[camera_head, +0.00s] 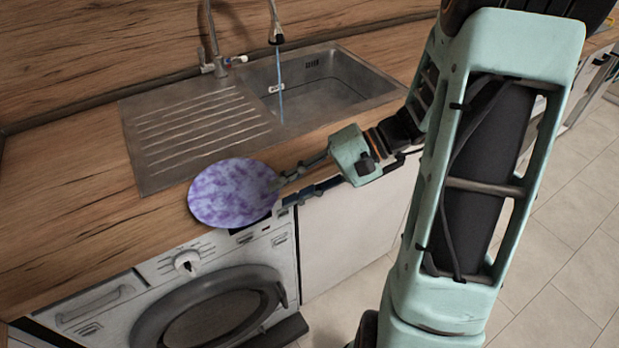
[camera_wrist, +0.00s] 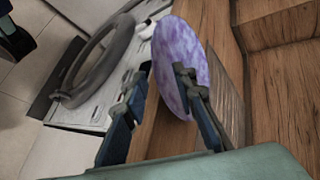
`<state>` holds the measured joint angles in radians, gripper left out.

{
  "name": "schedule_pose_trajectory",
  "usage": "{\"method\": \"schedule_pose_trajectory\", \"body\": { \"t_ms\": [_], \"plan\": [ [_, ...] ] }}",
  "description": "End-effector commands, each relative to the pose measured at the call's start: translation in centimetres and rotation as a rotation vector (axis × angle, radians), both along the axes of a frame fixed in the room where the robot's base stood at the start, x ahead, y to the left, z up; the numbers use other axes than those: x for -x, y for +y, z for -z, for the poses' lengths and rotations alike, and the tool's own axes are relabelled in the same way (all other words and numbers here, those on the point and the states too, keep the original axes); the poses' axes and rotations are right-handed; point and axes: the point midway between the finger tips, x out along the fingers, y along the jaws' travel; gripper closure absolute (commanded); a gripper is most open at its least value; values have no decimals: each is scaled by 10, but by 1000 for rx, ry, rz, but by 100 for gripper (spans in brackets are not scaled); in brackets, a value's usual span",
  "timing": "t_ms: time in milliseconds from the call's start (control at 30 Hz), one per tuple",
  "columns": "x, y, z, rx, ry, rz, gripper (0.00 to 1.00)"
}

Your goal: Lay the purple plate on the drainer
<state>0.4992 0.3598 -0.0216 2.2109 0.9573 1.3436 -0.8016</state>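The round purple and white mottled plate (camera_head: 231,192) lies on the worktop's front edge, partly over the washing machine. The metal drainer (camera_head: 160,172), with ridges, is bare and lies just behind the plate. My gripper (camera_head: 279,194) is at the plate's right rim, with one finger above and one lower. In the wrist view, my gripper (camera_wrist: 160,77) has its fingers wide apart; the right finger overlaps the plate (camera_wrist: 180,50) and the left finger is clear of it. Whether either finger touches the plate cannot be told.
The sink basin (camera_head: 325,88) adjoins the drainer on the right, with a tap (camera_head: 214,60) behind. A washing machine (camera_head: 215,295) stands below the worktop. The wooden worktop (camera_head: 65,200) is clear at left. A wooden splashback (camera_head: 110,40) rises behind.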

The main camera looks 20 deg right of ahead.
Motion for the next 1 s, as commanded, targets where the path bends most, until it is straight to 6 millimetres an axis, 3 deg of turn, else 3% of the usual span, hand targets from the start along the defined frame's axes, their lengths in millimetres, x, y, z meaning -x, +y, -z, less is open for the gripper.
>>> {"method": "schedule_pose_trajectory", "body": {
  "t_ms": [200, 567, 800, 1000],
  "plan": [
    [-2, 20, 12, -2, 1, -1, 75],
    [-2, 24, 14, 0, 0, -1, 75],
    [-2, 24, 14, 0, 0, -1, 99],
    [-2, 23, 14, 0, 1, 0, 100]
  ]
}}
